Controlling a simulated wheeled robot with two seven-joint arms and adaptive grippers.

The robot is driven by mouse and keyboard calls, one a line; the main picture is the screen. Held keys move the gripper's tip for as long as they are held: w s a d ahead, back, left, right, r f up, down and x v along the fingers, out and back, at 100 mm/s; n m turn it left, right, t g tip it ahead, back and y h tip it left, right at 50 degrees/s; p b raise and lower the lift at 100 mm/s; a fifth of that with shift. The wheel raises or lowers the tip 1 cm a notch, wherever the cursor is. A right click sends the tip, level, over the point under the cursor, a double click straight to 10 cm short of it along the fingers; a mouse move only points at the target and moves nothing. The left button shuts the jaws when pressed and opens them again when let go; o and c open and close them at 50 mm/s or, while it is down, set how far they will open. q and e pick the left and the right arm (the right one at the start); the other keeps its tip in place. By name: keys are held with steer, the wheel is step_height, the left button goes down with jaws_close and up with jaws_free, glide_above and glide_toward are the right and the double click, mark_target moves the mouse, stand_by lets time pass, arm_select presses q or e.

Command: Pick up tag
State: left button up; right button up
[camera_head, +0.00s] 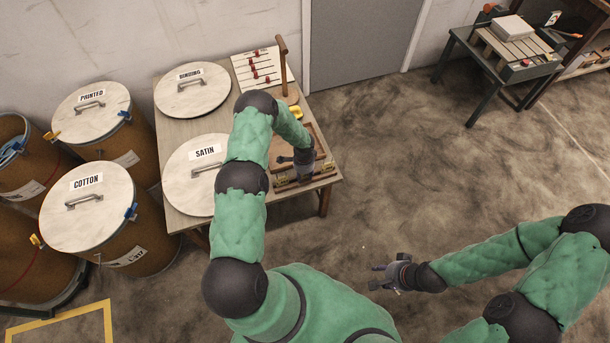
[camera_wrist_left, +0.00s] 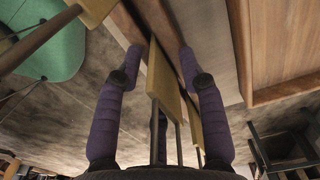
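Small yellow tags (camera_head: 283,181) stand in a wooden rack along the near edge of the table. My left gripper (camera_head: 304,172) is over this rack, and its fingertips are hard to make out in the head view. In the left wrist view, the two purple fingers of my left gripper (camera_wrist_left: 159,58) are apart, with a yellow tag (camera_wrist_left: 166,85) on a thin rod standing between them. The fingers do not clearly press on it. Another yellow tag (camera_wrist_left: 95,10) shows at the top left. My right gripper (camera_head: 384,275) hangs over the floor, empty, fingers apart.
The wooden table (camera_head: 175,130) holds the SATIN lid (camera_head: 190,180), the BINDING lid (camera_head: 185,95) and a board with red pieces (camera_head: 258,66). A wooden tray wall (camera_wrist_left: 285,90) is close by. Lidded drums (camera_head: 135,235) stand left.

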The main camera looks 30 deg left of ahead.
arm_select(q)
jaws_close()
steer(key=shift+r, duration=0.1)
